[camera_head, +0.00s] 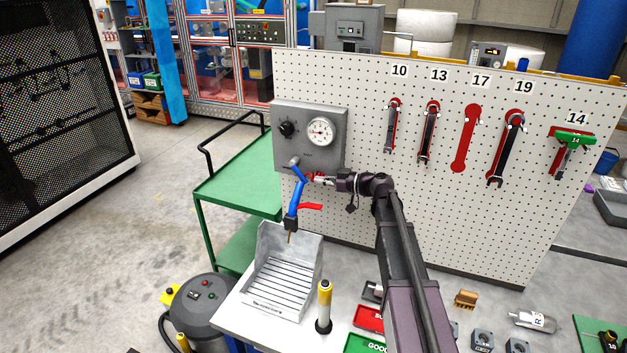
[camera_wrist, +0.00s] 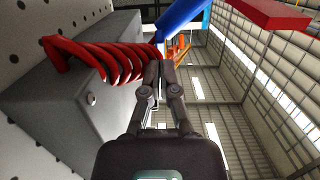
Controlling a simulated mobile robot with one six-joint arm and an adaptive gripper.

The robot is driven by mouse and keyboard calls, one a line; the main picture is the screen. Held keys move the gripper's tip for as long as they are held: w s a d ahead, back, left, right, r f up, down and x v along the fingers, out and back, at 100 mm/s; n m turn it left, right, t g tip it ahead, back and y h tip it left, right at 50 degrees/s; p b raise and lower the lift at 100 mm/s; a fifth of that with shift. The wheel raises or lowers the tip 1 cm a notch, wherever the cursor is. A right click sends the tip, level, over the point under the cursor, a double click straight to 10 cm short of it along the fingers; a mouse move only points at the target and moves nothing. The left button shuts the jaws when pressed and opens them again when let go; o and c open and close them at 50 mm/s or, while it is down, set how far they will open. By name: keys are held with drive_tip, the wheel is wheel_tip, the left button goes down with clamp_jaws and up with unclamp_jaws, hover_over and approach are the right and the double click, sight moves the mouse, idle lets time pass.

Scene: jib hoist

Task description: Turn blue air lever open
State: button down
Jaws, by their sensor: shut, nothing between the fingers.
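A blue elongated part (camera_head: 298,194) hangs below a grey box (camera_head: 308,142) with a gauge and a black knob on the pegboard. It ends in a dark block and a thin tip. A red flat lever (camera_head: 310,207) sticks out to the right near its lower end. In the wrist view the blue part (camera_wrist: 185,18) passes just beyond my fingertips, and the red lever (camera_wrist: 270,12) is at upper right. My gripper (camera_head: 318,181) is shut and empty, close to the right of the blue part; its fingers also show in the wrist view (camera_wrist: 160,72). Whether they touch it, I cannot tell.
A red coiled hose (camera_wrist: 100,57) lies close to the left of my fingers. A grey slatted tray (camera_head: 280,287) stands below on the white table, with a yellow-and-white cylinder (camera_head: 325,300) beside it. A green cart (camera_head: 235,185) is at left; wrenches hang right.

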drive_tip(key=f+v, duration=0.1)
drive_tip(key=v, duration=0.6)
drive_tip(key=shift+f, duration=0.35)
drive_tip(key=shift+w, duration=0.1)
drive_tip(key=shift+b, duration=0.3)
drive_tip(key=d+r+y, duration=0.1)
drive_tip(key=s+d+r+t+y+b, duration=0.1)
drive_tip(key=d+r, duration=0.1)
drive_tip(key=shift+s, duration=0.2)
drive_tip(key=shift+a, duration=0.1)
